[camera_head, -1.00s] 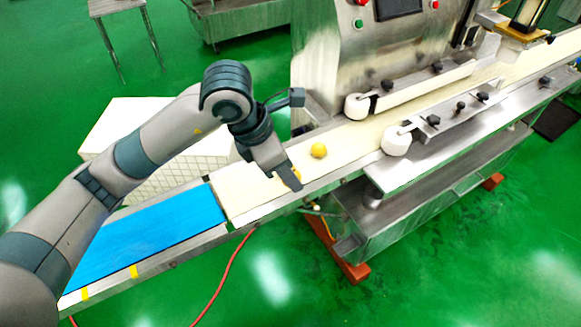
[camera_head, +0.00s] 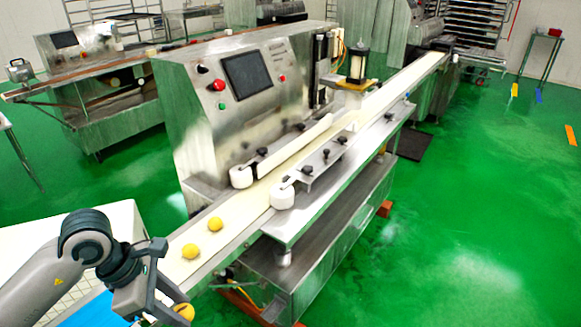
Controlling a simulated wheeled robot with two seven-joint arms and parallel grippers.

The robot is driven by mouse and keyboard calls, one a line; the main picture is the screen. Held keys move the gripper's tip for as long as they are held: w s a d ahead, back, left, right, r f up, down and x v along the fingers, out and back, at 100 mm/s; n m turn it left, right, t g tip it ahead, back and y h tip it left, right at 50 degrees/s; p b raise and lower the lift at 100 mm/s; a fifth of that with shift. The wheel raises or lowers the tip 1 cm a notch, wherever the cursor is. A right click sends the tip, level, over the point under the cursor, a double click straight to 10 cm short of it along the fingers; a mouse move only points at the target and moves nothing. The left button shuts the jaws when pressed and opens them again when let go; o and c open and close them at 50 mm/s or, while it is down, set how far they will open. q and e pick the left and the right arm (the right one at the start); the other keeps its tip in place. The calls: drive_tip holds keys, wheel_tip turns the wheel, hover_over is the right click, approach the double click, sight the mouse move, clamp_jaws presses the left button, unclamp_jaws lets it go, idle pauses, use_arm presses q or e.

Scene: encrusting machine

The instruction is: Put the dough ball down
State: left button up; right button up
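My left gripper (camera_head: 172,304) is at the lower left in the head view, close to the near end of the conveyor belt. It is shut on a yellow dough ball (camera_head: 184,312) that shows at its fingertips. Parts of the fingers and of the ball are cut off or hidden. Two other yellow dough balls, a nearer one (camera_head: 190,251) and a farther one (camera_head: 215,224), lie apart on the cream belt (camera_head: 238,211). My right gripper is not in view.
The steel encrusting machine (camera_head: 205,115) with a screen stands behind the belt. White rollers (camera_head: 283,196) and guide rails flank the belt farther up. A blue belt section (camera_head: 90,313) and a white box (camera_head: 40,240) are at the lower left.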

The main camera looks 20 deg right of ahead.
use_arm(q)
drive_tip(key=s+a+f+m+g+y, duration=0.4)
drive_tip(key=s+a+f+m, duration=0.3)
drive_tip(key=a+f+m, duration=0.4)
drive_tip(key=shift+a+m, duration=0.95)
drive_tip(key=shift+m, duration=2.05)
drive_tip(key=shift+d, duration=0.1)
